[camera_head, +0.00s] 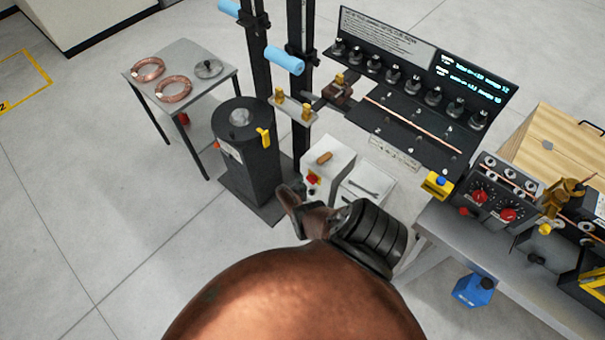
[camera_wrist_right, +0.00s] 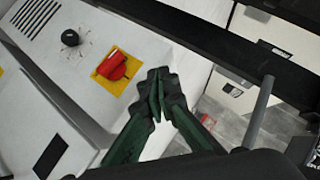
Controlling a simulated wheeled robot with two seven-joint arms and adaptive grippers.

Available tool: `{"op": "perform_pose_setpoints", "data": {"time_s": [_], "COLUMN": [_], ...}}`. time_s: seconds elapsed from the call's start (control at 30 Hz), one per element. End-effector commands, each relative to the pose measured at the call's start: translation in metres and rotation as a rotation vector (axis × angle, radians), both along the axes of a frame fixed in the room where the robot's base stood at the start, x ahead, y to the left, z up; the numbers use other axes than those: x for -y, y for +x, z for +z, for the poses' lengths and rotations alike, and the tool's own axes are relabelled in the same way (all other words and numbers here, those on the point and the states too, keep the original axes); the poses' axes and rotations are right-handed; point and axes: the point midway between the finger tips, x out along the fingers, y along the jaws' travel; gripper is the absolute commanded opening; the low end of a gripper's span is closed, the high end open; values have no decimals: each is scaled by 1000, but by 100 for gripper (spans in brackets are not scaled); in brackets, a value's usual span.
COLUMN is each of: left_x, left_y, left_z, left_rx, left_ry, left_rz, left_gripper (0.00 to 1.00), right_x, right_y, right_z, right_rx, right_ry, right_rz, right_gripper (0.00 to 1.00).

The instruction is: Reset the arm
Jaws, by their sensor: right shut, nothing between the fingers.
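My right gripper (camera_head: 290,197) shows in the middle of the head view, at the end of a dark ribbed wrist. It is beside the white box (camera_head: 328,168) with a red knob (camera_head: 312,179). In the right wrist view the dark green fingers of my right gripper (camera_wrist_right: 155,92) meet at their tips, with nothing held. They are just beside the red switch (camera_wrist_right: 112,65) on its yellow plate; I cannot tell whether they touch it. My left gripper is in neither view.
A black cylinder (camera_head: 247,150) and dark upright posts (camera_head: 297,50) stand left of the box. A grey table (camera_head: 205,90) holds copper coils (camera_head: 173,88). At the right are a black panel (camera_head: 410,110) and a workbench (camera_head: 500,265). The floor at left (camera_head: 90,190) is clear.

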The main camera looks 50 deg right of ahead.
Motion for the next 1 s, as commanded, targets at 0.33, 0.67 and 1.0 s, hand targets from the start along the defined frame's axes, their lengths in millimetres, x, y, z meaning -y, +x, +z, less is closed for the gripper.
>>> {"op": "perform_pose_setpoints", "data": {"time_s": [0.33,0.67,1.0], "left_x": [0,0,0], "left_y": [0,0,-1], "left_z": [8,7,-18], "left_rx": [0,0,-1], "left_ry": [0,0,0], "left_rz": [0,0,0], "left_gripper": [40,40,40], "right_x": [-6,-6,-20], "right_y": [0,0,-26], "right_z": [6,6,-45], "right_rx": [0,-1,-124], "right_ry": [-1,0,-55], "right_rz": [1,1,206], "right_gripper": [0,0,0]}}
